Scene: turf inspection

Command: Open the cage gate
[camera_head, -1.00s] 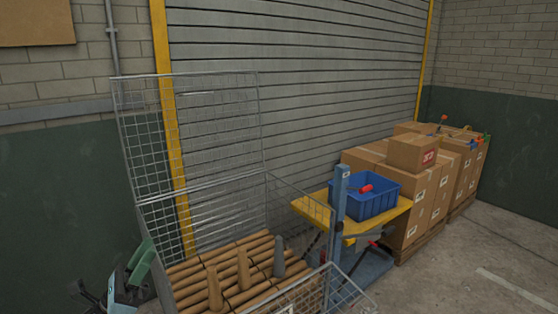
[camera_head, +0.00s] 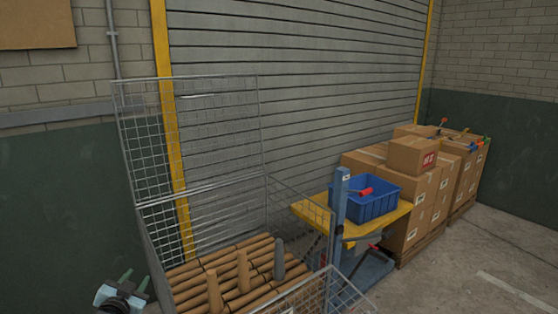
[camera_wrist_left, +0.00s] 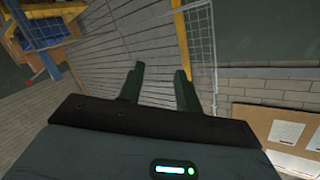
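The wire mesh cage (camera_head: 157,250) stands at the lower middle of the head view. A tall mesh panel (camera_head: 143,140) stands upright above its back edge. A lower mesh panel (camera_head: 318,290) at the near side is cut off by the bottom edge. I cannot tell which panel is the gate. My left gripper (camera_head: 135,278) is just left of the cage, apart from it and empty. In the left wrist view its two dark green fingers (camera_wrist_left: 158,85) stand apart, and mesh (camera_wrist_left: 200,45) shows beyond them. My right gripper is not in view.
Brown logs (camera_head: 205,278) and upright posts (camera_head: 243,270) lie and stand inside the cage. A yellow lift table (camera_head: 398,212) with a blue crate (camera_head: 378,206) stands right of it, before stacked cartons (camera_head: 412,158). Open floor (camera_head: 485,250) lies at right.

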